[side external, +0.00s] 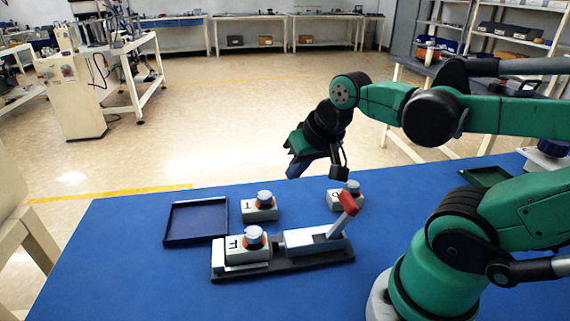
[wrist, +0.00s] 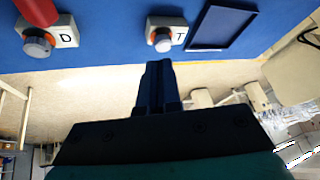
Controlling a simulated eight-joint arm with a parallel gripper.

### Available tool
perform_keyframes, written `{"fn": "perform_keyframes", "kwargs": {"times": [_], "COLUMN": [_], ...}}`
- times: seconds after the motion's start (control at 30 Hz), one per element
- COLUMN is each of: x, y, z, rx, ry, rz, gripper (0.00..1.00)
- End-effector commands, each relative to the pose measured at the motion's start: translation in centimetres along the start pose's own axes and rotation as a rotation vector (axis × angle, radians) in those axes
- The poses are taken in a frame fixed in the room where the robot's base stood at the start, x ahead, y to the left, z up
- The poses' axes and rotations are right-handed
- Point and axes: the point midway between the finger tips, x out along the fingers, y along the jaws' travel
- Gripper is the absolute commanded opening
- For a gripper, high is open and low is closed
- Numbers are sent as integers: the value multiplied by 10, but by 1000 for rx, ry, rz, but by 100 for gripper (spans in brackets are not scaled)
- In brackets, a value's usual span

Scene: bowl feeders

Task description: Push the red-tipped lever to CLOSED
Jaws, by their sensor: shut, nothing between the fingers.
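The red-tipped lever (side external: 348,203) rises from a pale grey block (side external: 300,242) on a dark base plate (side external: 290,264) and tilts up to the right. Its red end (wrist: 38,12) shows at the top left corner in the wrist view. No OPEN or CLOSED marking can be read. My gripper (side external: 297,171) is above the table's far edge, behind the lever and apart from it. In the wrist view the gripper's dark fingers (wrist: 158,66) are together, with nothing between them.
A block marked D (wrist: 66,38) stands behind the lever. A block marked T (side external: 259,213) stands left of it, beside an empty dark tray (side external: 195,239). Another knobbed block (side external: 246,254) sits on the base plate's left end. The table's front left is clear.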

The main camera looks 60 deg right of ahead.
Motion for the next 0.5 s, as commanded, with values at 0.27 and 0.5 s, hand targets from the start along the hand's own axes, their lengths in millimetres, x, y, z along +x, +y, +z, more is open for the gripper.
{"fn": "perform_keyframes", "kwargs": {"times": [0.27, 0.5], "x": [-28, -61], "y": [90, 131], "z": [16, 42], "rx": [942, 1618], "ry": [-172, -263], "rz": [199, 324], "gripper": [0, 0]}}
